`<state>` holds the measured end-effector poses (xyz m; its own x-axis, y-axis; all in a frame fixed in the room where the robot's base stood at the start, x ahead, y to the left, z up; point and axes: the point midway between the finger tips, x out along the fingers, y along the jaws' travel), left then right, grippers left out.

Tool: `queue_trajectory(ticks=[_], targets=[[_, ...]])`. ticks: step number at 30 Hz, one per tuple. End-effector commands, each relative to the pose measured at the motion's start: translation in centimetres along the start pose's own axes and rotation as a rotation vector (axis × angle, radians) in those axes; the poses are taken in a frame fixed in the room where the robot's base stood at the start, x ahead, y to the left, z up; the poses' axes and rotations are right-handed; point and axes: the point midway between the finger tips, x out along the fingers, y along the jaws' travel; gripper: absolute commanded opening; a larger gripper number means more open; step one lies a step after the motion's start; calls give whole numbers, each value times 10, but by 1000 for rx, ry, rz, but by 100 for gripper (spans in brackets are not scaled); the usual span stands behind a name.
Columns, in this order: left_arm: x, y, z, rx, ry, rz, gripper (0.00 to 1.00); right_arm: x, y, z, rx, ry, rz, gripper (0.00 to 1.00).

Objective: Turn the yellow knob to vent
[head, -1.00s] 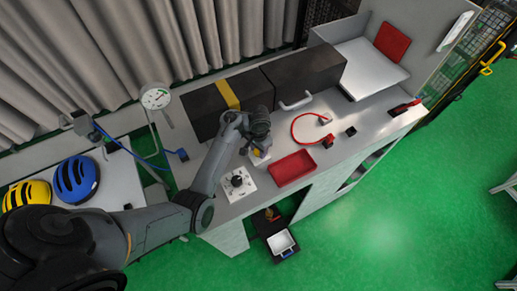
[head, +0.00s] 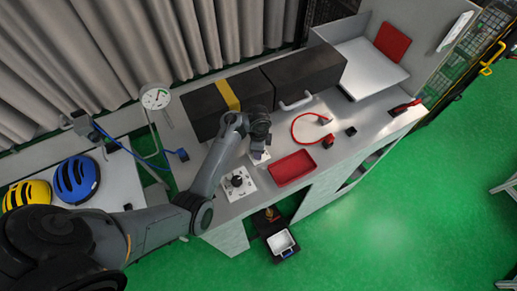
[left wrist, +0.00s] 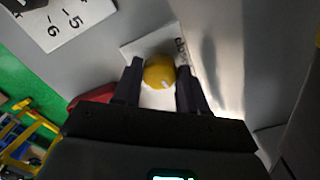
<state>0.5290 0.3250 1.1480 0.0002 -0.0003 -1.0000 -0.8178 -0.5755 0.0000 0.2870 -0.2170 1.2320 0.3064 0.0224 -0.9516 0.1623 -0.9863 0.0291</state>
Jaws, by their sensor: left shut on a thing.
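The yellow knob (left wrist: 159,72) is round, with a small white mark on its lower part. It sits on a white label plate (left wrist: 140,47) whose lettering is partly hidden. My left gripper (left wrist: 158,78) has one dark finger on each side of the knob and is shut on it. In the head view my left gripper (head: 260,148) points down over the plate (head: 264,159) on the grey bench and hides the knob. My right gripper is not in view.
A black knob (head: 237,181) on a numbered plate is at the left. A red tray (head: 292,168) lies right of my gripper. A dark box with a yellow band (head: 228,95) stands behind. A red cable (head: 297,130) and a gauge (head: 156,98) are nearby.

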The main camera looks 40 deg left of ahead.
Motion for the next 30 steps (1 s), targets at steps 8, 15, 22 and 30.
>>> queue_trajectory(ticks=[8, 15, 22, 30], targets=[[-2, -1, -1, 146, 0, -2, 11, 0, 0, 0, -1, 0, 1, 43], [-2, -1, -1, 200, 0, -2, 11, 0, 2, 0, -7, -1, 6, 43], [-2, -1, -1, 209, 0, -2, 12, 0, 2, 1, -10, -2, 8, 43], [-2, -1, -1, 208, 0, -3, 51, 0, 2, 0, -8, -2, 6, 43]])
